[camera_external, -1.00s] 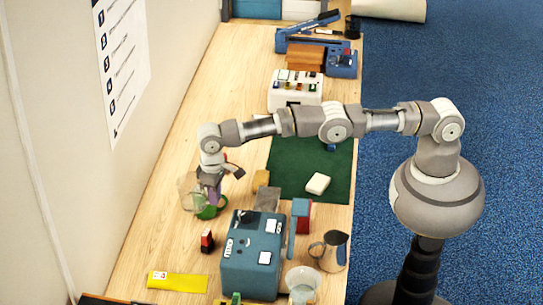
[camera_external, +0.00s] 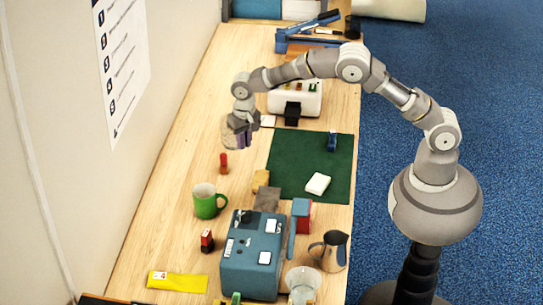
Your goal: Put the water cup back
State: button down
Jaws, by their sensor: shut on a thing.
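My gripper (camera_external: 239,134) is shut on a clear cup (camera_external: 228,133) and holds it in the air above the left part of the wooden table (camera_external: 180,200). The cup is see-through and partly hidden by the gripper, so its contents cannot be told. A green mug (camera_external: 205,204) stands on the table below, nearer the camera and apart from the gripper. A small red-topped piece (camera_external: 224,164) stands just below the gripper in the picture.
A dark green mat (camera_external: 290,175) bears a white block (camera_external: 318,184). A blue-grey box (camera_external: 250,262), a metal pitcher (camera_external: 332,250), a clear glass vessel (camera_external: 303,282) and a yellow packet (camera_external: 178,282) crowd the near end. A white box (camera_external: 300,98) stands beyond. The left wall borders the table.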

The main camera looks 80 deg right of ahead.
jog(key=s+d+f+m+b, duration=0.1)
jog(key=s+d+m, duration=0.3)
jog(key=s+d, duration=0.45)
jog(key=s+d+f+m+b, duration=0.1)
jog(key=s+d+m+b, duration=0.3)
jog(key=s, duration=0.7)
notch_tip(320, 180, down, 8)
jog(key=d+p, duration=0.1)
jog(key=p, duration=0.1)
jog(key=shift+n, duration=0.3)
jog(key=shift+w+d+f+b, duration=0.5)
jog(key=shift+w+d+f, duration=0.4)
jog(key=shift+w, duration=1.55)
jog(key=shift+w+d+f+b, duration=0.6)
jog(key=shift+w+f, duration=0.4)
jog(key=shift+w, duration=1.5)
jog(key=shift+w+d+f+b, duration=0.4)
jog(key=shift+w+d+f, duration=0.55)
jog(key=shift+w, duration=1.5)
jog(key=shift+f, duration=0.2)
jog(key=c, duration=1.1)
grip_release()
